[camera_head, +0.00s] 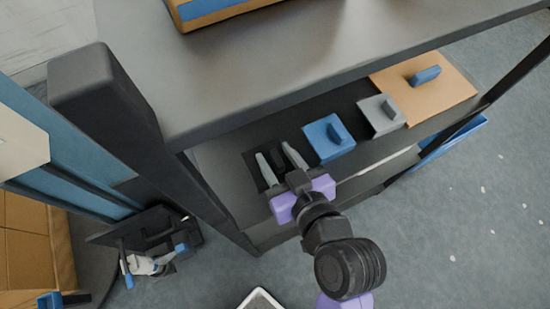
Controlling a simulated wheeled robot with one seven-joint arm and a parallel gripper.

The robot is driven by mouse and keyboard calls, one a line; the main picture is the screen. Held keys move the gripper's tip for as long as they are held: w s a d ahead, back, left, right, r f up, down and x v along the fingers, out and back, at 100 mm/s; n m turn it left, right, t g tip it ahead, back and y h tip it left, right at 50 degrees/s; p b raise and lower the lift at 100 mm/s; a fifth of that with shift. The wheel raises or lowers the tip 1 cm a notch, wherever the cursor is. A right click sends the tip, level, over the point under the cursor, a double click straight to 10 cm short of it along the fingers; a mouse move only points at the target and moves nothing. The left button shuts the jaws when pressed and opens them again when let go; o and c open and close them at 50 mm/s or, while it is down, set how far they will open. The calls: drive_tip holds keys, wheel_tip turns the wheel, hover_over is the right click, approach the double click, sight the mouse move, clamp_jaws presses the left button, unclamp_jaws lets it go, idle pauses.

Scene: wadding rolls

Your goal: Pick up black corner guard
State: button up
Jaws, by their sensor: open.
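The black corner guard (251,159) lies on the lower shelf at the left end of a row of similar pieces. It is a dark, flat piece with a raised part, hard to tell from the dark shelf. My gripper (272,150) is over it, with its two pale fingers open and apart on either side of the dark raised part. The fingers and the purple-sided gripper body hide much of it. I cannot tell whether the fingers touch it.
A blue guard (320,143) sits close right of my gripper, then a grey guard (373,113) and a brown board (455,88) with a blue piece (425,75). The upper shelf (300,70) overhangs behind; a dark post (215,200) stands left.

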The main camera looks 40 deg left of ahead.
drive_tip(key=shift+a, duration=0.1)
clamp_jaws()
idle(0.3)
